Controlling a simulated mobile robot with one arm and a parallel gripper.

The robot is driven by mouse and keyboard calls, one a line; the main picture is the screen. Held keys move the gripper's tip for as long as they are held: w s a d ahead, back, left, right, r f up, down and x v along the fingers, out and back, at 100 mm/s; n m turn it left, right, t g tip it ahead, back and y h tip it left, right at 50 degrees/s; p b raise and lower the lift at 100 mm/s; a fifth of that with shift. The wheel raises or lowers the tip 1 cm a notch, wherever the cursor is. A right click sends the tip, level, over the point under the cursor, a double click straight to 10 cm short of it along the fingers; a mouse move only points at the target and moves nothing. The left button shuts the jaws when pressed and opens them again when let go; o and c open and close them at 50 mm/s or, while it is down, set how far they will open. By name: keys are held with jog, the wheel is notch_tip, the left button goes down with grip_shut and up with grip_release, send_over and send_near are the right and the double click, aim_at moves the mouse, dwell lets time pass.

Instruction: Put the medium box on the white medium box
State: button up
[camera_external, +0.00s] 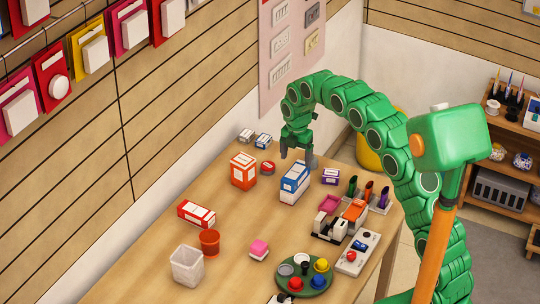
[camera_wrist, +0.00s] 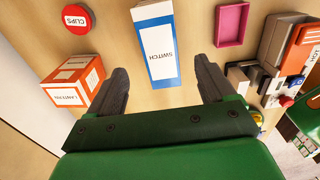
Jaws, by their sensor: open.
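No box is plainly marked as the medium box or the white medium box, so I cannot tell which is which. A blue and white box (camera_external: 294,184) stands upright on the table below my gripper (camera_external: 299,157). In the wrist view this box (camera_wrist: 158,48) reads "SWITCH" and appears between the spread fingers of my open, empty gripper (camera_wrist: 160,72). An orange and white box (camera_external: 243,172) stands to its left; it also shows in the wrist view (camera_wrist: 76,84). A red and white box (camera_external: 196,214) lies nearer the front left. A small purple and white box (camera_external: 331,176) is to the right.
Beside the boxes are a round red tin (camera_external: 267,168) and a pink tray (camera_external: 330,203). Two small boxes (camera_external: 254,137) are at the back. A white bin (camera_external: 187,266), red cup (camera_external: 209,242) and green round tray (camera_external: 303,272) stand in front. The table's middle is fairly clear.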

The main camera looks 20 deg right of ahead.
aim_at(296, 171)
notch_tip(296, 171, up, 5)
jog(key=shift+r, duration=0.1)
jog(key=shift+s+d, duration=0.1)
jog(key=s+d+r+m, duration=0.5)
jog(key=s+d+m, duration=0.15)
jog(key=s, duration=0.45)
jog(key=s+d+r+m, duration=0.55)
jog(key=s+d, duration=0.25)
jog(key=s, duration=0.2)
jog(key=s+d+f+m, duration=0.1)
jog(key=s+m, duration=0.4)
jog(key=s, duration=0.5)
jog(key=s+d+f+m+g, duration=0.1)
jog(key=s+d+m, duration=0.3)
jog(key=s, duration=0.6)
jog(key=s+d+f+m, duration=0.1)
jog(key=s+d+m, duration=0.2)
jog(key=s+m, duration=0.3)
jog(key=s, duration=0.5)
jog(key=shift+g, duration=0.4)
